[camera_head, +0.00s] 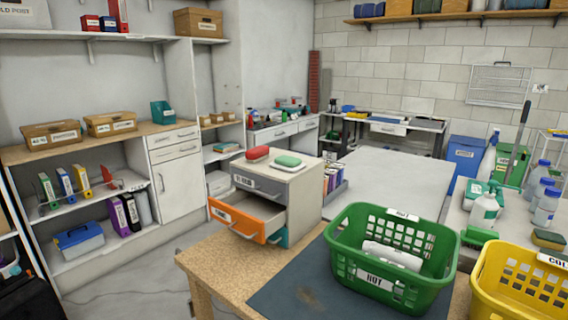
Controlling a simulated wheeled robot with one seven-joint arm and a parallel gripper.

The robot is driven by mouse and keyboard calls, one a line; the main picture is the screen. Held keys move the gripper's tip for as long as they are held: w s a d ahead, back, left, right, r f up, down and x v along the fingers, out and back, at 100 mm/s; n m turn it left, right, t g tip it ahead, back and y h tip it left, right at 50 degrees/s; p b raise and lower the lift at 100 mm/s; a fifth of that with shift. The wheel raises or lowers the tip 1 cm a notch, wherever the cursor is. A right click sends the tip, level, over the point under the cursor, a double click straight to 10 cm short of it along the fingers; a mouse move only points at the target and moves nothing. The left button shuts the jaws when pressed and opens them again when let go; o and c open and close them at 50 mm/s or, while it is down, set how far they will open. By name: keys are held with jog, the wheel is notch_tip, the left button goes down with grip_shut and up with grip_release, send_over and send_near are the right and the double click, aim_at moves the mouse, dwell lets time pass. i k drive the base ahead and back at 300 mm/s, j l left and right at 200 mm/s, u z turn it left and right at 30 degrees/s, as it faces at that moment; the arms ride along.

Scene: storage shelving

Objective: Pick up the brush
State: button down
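A red-topped item (257,153) and a green-topped item (289,160) with pale undersides lie side by side on top of the small drawer cabinet (300,178). Either could be a scrubbing brush; they are too small to tell. A dark long-handled tool (521,130) stands upright behind the right-hand table, its lower end hidden. My gripper is not in view.
The cabinet's orange drawer (237,222) is pulled open. A green basket (345,262) holding white rolled items stands on a dark mat (290,290); a yellow basket (490,283) is at right. White bottles (486,208) stand behind. Floor at left (130,290) is clear.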

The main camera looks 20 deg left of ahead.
aim_at(254, 155)
jog(key=i+j+u, duration=0.2)
jog(key=j+u, duration=0.15)
jog(key=u, duration=0.15)
jog(key=i+j+u, duration=0.25)
jog(key=u, duration=0.2)
jog(key=i+j+u, duration=0.15)
jog(key=i+u, duration=0.2)
jog(key=u, duration=0.15)
jog(key=i+j, duration=0.15)
jog(key=i, duration=0.65)
